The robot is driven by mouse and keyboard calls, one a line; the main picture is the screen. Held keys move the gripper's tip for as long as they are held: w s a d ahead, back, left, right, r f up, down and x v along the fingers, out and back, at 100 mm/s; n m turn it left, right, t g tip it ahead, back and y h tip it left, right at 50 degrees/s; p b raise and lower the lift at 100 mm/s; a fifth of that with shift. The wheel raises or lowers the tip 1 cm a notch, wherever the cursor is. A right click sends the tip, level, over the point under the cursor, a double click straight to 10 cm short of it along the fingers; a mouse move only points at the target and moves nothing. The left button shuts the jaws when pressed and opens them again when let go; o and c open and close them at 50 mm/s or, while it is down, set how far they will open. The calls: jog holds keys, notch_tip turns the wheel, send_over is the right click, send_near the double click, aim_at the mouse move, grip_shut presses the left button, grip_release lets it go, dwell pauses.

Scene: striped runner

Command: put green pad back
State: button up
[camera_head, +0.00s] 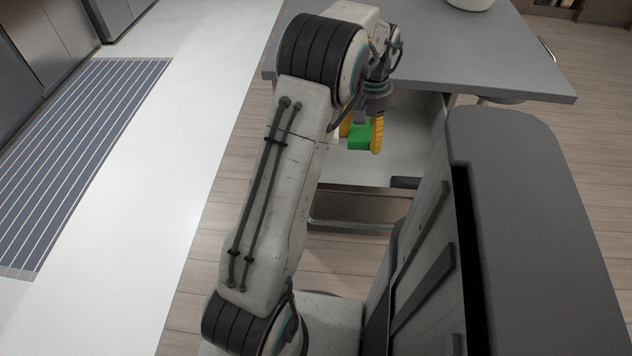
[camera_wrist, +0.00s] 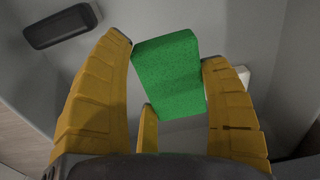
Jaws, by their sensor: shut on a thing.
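The green pad (camera_head: 360,136) is a bright green block. My gripper (camera_head: 362,130) has yellow fingers and is shut on it, pointing down over an open drawer (camera_head: 408,160) under the grey tabletop. In the wrist view the green pad (camera_wrist: 168,68) sits tilted between the fingers of my gripper (camera_wrist: 170,85), with the drawer's pale inside behind it. I cannot tell whether the pad touches the drawer floor. A small white thing (camera_wrist: 240,76) shows partly behind the right finger; the rest of it is hidden.
The grey tabletop (camera_head: 480,55) overhangs the drawer, with a white bowl (camera_head: 470,4) at its far edge. A dark handle (camera_wrist: 62,26) shows at the upper left in the wrist view. A striped runner (camera_head: 75,150) lies on the floor at the left.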

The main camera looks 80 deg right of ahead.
jog(key=w+a+f, duration=0.2)
jog(key=w+a+f+b, duration=0.1)
jog(key=w+a+f, duration=0.1)
jog(key=w, duration=0.1)
jog(key=w+a+f+b, duration=0.1)
jog(key=w+a+f, duration=0.1)
jog(key=w, duration=0.1)
jog(key=shift+w+a+f, duration=0.2)
jog(key=shift+a, duration=0.15)
jog(key=shift+f+b, duration=0.4)
jog(key=shift+f, duration=1.65)
jog(key=o, duration=1.2)
jog(key=shift+f, duration=0.1)
jog(key=shift+o, duration=0.2)
notch_tip(320, 180, up, 12)
jog(key=p, duration=0.2)
